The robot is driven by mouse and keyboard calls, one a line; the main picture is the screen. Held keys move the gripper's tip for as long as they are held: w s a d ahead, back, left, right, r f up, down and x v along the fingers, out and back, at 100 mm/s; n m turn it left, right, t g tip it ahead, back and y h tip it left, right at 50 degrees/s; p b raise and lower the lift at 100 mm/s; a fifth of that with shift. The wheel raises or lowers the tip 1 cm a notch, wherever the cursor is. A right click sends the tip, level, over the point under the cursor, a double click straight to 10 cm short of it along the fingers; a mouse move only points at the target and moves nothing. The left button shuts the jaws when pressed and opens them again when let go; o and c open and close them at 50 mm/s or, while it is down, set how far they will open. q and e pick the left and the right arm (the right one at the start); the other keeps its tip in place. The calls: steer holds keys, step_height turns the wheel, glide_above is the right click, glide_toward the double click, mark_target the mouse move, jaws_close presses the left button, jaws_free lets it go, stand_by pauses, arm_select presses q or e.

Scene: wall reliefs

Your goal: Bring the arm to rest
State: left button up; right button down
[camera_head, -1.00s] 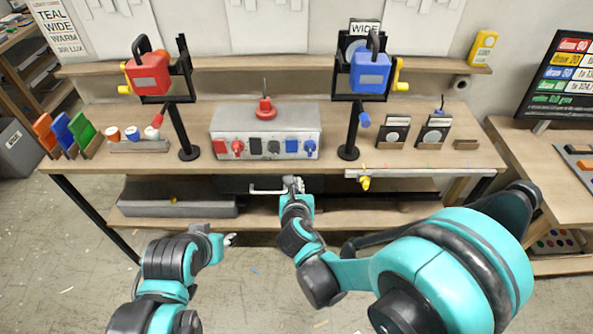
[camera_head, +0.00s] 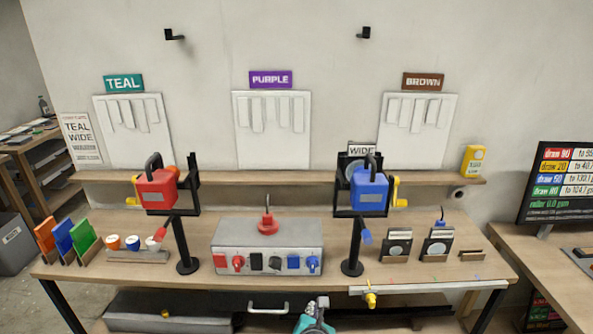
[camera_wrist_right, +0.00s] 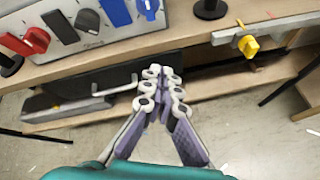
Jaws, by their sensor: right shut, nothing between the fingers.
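My right gripper (camera_head: 319,306) shows at the bottom edge of the head view, in front of the workbench and just right of a pale drawer handle (camera_head: 268,308). In the right wrist view its two jointed fingers (camera_wrist_right: 163,78) are together and empty, below the bench top edge. The drawer handle is left of the fingers there (camera_wrist_right: 114,85) and appears apart from them. Most of the right arm is below the head view. My left gripper is in neither current view.
The workbench (camera_head: 450,279) holds a grey control box (camera_head: 268,243), a red device (camera_head: 157,191) and a blue device (camera_head: 369,187) on stands. A yellow knob (camera_head: 371,300) juts from the front edge. Wall reliefs hang under TEAL, PURPLE (camera_head: 271,79) and BROWN signs.

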steer(key=s+d+r+m+g, duration=0.1)
steer(key=s+d+m, duration=0.5)
steer(key=m, duration=0.9)
steer(key=s+d+r+m+g, duration=0.2)
steer(key=s+d+m+g, duration=0.2)
steer(key=s+d+m, duration=0.3)
steer(key=s+m, duration=0.4)
steer(key=m, duration=0.4)
steer(key=shift+d+r+m+y, duration=0.2)
steer(key=shift+m+y, duration=0.1)
steer(key=shift+y, duration=0.1)
